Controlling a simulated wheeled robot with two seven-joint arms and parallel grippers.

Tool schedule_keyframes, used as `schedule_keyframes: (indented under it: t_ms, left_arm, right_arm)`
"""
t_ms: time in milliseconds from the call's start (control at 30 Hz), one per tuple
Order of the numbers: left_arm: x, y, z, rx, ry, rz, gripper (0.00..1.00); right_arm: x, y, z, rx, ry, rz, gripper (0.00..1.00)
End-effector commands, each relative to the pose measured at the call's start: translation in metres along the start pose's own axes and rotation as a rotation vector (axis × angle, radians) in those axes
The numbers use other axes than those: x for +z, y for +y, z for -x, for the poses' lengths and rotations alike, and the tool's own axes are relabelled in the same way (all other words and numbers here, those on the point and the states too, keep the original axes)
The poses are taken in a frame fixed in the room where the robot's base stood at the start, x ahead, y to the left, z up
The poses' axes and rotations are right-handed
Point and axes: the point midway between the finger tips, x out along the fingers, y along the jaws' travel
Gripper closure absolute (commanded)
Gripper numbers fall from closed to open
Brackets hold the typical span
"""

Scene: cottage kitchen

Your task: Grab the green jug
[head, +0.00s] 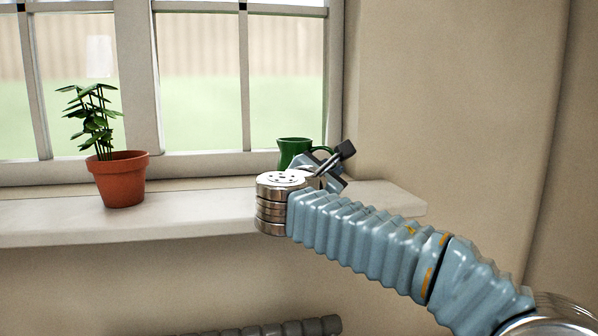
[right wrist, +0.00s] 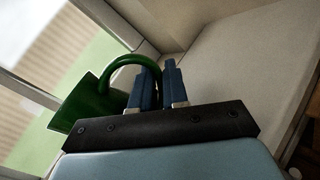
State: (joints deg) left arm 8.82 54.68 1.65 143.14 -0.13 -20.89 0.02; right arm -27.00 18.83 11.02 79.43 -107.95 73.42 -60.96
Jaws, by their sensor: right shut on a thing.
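The green jug (head: 292,150) stands at the right end of the window sill, close to the window frame. Its lower part is hidden behind my right arm in the head view. My right gripper (head: 335,166) is at the jug's right side, where the handle is. In the right wrist view the jug (right wrist: 88,105) is at the left, and its curved handle runs in between the two blue fingers (right wrist: 162,85). The gripper is shut on the handle. My left gripper is not in view.
The white window sill (head: 190,218) runs along the wall below the window. A potted plant in a terracotta pot (head: 121,180) stands on it at the left. The sill between pot and jug is clear. A ribbed grey object (head: 270,328) shows low at the bottom edge.

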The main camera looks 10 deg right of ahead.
Motion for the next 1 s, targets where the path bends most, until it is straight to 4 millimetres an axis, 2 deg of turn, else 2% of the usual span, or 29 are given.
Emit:
schedule_keyframes:
  t_ms: [533, 800, 1000]
  left_arm:
    - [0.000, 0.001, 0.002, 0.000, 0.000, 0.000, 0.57]
    - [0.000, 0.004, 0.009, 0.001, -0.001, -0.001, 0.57]
    - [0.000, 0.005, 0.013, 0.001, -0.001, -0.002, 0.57]
  right_arm:
    - [0.007, 0.005, 0.001, 0.002, -0.001, -0.002, 1.00]
    - [0.027, 0.018, 0.001, 0.002, -0.001, -0.004, 1.00]
    - [0.044, 0.033, 0.019, 0.004, 0.000, -0.005, 1.00]
